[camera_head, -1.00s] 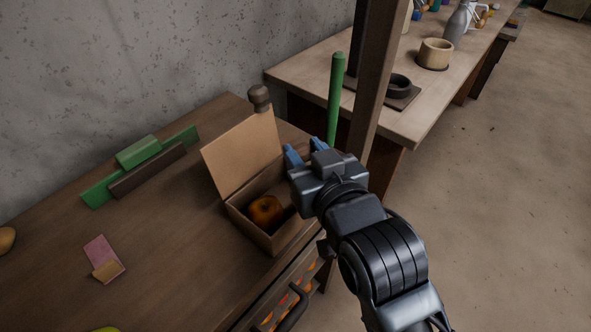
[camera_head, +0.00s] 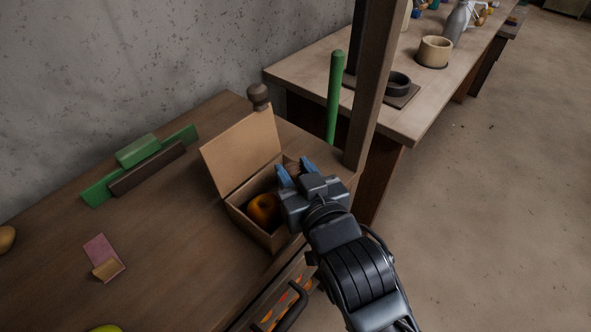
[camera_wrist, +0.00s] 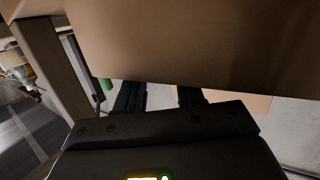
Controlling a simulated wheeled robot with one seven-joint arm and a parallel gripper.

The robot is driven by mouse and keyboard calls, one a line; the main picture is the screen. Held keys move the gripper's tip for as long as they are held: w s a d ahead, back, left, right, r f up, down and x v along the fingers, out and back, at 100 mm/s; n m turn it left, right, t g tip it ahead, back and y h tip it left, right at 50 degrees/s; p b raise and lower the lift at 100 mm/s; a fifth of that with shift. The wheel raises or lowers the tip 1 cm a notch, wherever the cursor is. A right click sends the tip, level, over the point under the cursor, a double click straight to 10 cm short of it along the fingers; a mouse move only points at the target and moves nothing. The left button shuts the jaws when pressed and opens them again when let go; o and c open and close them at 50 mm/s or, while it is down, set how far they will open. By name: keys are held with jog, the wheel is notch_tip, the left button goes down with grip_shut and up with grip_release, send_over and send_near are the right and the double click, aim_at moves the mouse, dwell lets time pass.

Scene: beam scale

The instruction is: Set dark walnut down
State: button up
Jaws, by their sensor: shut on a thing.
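My gripper (camera_head: 295,170) has blue fingertips and is at the right side of the open cardboard box (camera_head: 232,160), over its opening. It is shut on a small brown thing, the dark walnut (camera_head: 293,168), of which only a little shows between the fingers. An orange-brown round fruit (camera_head: 263,209) lies in the box, left of my gripper. In the wrist view a broad brown surface, seemingly the box (camera_wrist: 185,40), hides my fingertips and the walnut.
Green and brown blocks (camera_head: 148,170) stand at the left, with a pink and tan piece (camera_head: 104,252) in front. A dark knobbed thing (camera_head: 259,95) stands behind the box lid. A green post (camera_head: 334,95) and wooden upright (camera_head: 370,90) rise at the right.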

jog(key=shift+f, duration=0.4)
jog(key=o, duration=1)
jog(key=shift+f, duration=0.15)
jog(key=shift+d, duration=0.1)
jog(key=v, duration=0.4)
jog(key=r+v, duration=0.1)
jog(key=v, duration=0.3)
jog(key=b+v, duration=0.1)
jog(key=v, duration=0.3)
jog(key=shift+r, duration=0.4)
jog(key=shift+f, duration=0.1)
